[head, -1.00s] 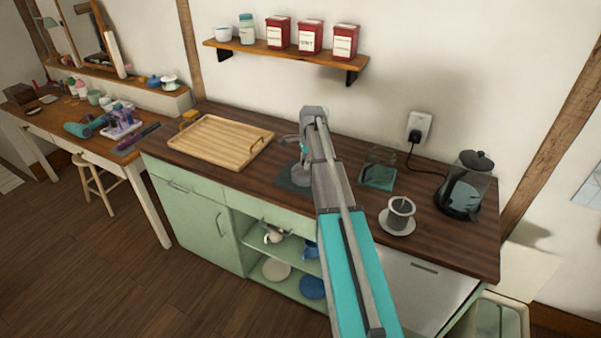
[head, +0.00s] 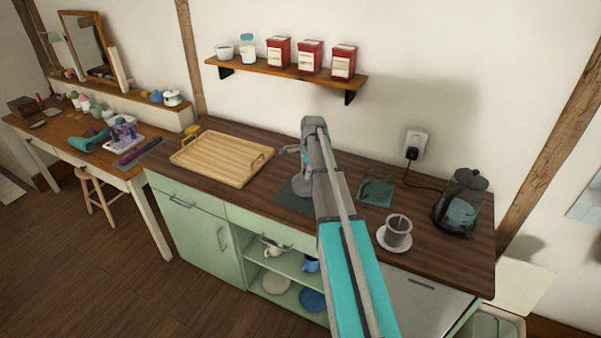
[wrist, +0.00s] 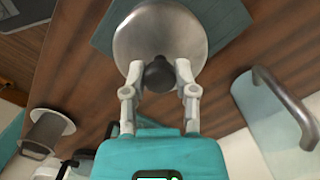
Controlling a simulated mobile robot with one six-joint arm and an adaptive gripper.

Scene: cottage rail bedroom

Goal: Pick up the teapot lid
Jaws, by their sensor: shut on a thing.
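The teapot lid (wrist: 187,28) is a round, shiny grey disc with a dark knob (wrist: 158,76) in the wrist view. My gripper (wrist: 159,73) has one finger on each side of the knob and is shut on it. In the head view the lid (head: 301,186) shows over a dark square mat (head: 286,201) on the counter, partly hidden by my arm. I cannot tell whether the lid touches what is under it. The gripper in the head view is small and mostly hidden by the arm.
A wooden tray (head: 205,158) lies left on the counter (head: 340,180). To the right stand a glass container (head: 376,187), a grey cup (head: 398,230) on a saucer and a glass kettle (head: 462,205). A wall shelf (head: 285,75) with red tins hangs above.

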